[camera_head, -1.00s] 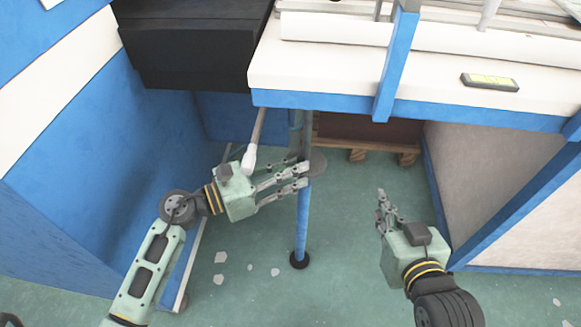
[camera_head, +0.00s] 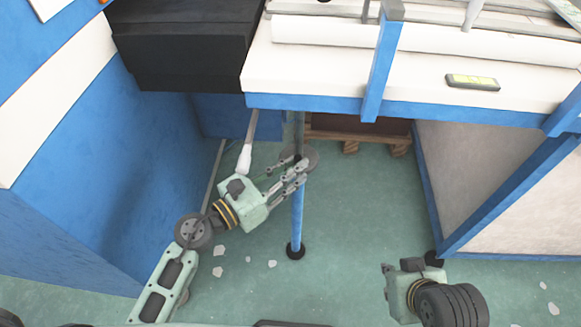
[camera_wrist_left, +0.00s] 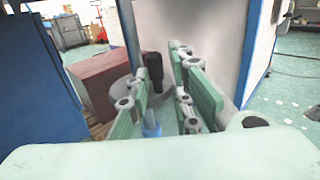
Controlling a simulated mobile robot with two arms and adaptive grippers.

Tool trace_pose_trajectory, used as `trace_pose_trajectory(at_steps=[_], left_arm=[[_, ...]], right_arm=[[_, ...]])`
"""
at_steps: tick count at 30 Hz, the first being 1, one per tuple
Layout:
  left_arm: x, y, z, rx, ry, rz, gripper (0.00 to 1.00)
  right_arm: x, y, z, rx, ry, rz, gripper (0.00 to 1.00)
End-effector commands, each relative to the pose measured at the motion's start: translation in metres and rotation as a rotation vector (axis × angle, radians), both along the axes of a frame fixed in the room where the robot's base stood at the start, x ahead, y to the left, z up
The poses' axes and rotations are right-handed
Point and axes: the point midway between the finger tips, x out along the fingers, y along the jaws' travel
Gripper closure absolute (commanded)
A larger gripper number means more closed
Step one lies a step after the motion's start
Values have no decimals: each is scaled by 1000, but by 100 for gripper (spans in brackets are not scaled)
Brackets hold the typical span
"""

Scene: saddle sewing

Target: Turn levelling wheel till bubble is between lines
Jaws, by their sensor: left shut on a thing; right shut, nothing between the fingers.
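The levelling wheel (camera_head: 312,156) is a grey disc on the blue table leg (camera_head: 297,215). My left gripper (camera_head: 299,170) is at the wheel with its fingers closed on it; the fingers partly hide it. In the left wrist view the wheel (camera_wrist_left: 113,101) lies beyond the fingers, with a dark upright piece (camera_wrist_left: 153,70) rising beside them. The spirit level (camera_head: 472,82) with a yellow-green vial lies on the white tabletop; its bubble and lines are too small to make out. My right gripper (camera_head: 389,269) is shut and empty, low at the right, away from the table.
The table's blue edge (camera_head: 330,103) overhangs the wheel. A white-tipped rod (camera_head: 244,158) hangs left of the leg. A blue panel (camera_head: 150,170) stands at left, a white, blue-framed panel (camera_head: 480,180) at right. A wooden pallet (camera_head: 350,147) is behind. The floor between is open.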

Motion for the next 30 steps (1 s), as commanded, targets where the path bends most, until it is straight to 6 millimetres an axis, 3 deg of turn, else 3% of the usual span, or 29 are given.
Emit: trace_pose_trajectory(at_steps=[4, 5, 8, 23, 30], left_arm=[[5, 6, 2, 6, -11, 19, 100], [5, 6, 2, 6, -11, 19, 77], [5, 6, 2, 5, -9, 18, 69], [1, 4, 1, 0, -3, 9, 68], [-22, 27, -1, 2, 1, 9, 68]], right_arm=[[0, 0, 0, 0, -1, 0, 100], [0, 0, 0, 0, -1, 0, 100], [0, 0, 0, 0, -2, 0, 100], [1, 1, 0, 1, -4, 1, 100], [1, 1, 0, 2, -4, 1, 100]])
